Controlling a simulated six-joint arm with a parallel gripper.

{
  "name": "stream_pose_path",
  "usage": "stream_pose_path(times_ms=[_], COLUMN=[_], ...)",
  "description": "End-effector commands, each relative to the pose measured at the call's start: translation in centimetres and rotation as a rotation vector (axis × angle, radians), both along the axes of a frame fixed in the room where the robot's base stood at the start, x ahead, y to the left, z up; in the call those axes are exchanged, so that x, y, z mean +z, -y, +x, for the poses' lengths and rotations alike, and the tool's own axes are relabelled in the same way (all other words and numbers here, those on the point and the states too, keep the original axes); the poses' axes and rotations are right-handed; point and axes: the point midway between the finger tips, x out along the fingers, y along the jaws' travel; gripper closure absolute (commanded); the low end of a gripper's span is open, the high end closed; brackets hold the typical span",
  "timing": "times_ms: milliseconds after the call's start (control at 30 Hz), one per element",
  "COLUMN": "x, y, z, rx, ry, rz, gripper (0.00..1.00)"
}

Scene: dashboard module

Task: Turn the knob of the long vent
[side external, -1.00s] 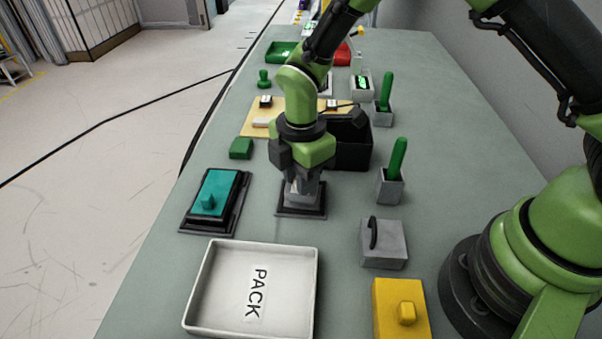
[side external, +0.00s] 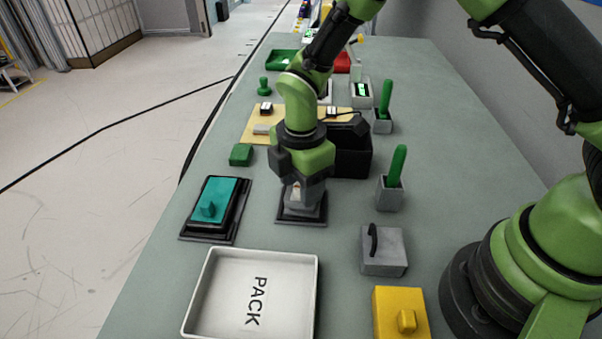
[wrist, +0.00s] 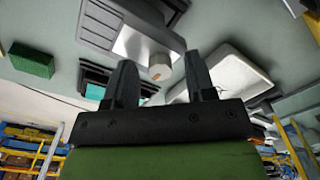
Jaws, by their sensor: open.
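The long vent appears to be the grey module on a dark base (side external: 301,217) under my gripper. The wrist view shows its grey face (wrist: 135,45) with a short pale round knob (wrist: 160,71). My gripper (wrist: 160,57) is open. One finger shows on each side of the knob in the wrist view, with gaps, and no contact shows. In the side view my gripper (side external: 302,185) points down over the module and hides much of it. A pale bit of the knob (side external: 295,191) shows there.
A teal-topped module (side external: 221,195) lies to the left, and a white PACK tray (side external: 205,300) stands in front. A black box (side external: 352,158) is close behind my gripper. Grey blocks, one with a green handle (side external: 397,165), stand to the right. A green block (side external: 241,154) is at left.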

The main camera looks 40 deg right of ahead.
Motion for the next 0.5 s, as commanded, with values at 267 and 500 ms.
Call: stream_pose_path(times_ms=[267, 500], x=[4.4, 8.5], y=[0.0, 0.0], z=[0.1, 0.1], rx=[0.000, 0.000], ry=[0.007, 0.004], rz=[0.003, 0.001], gripper=[0.50, 0.50])
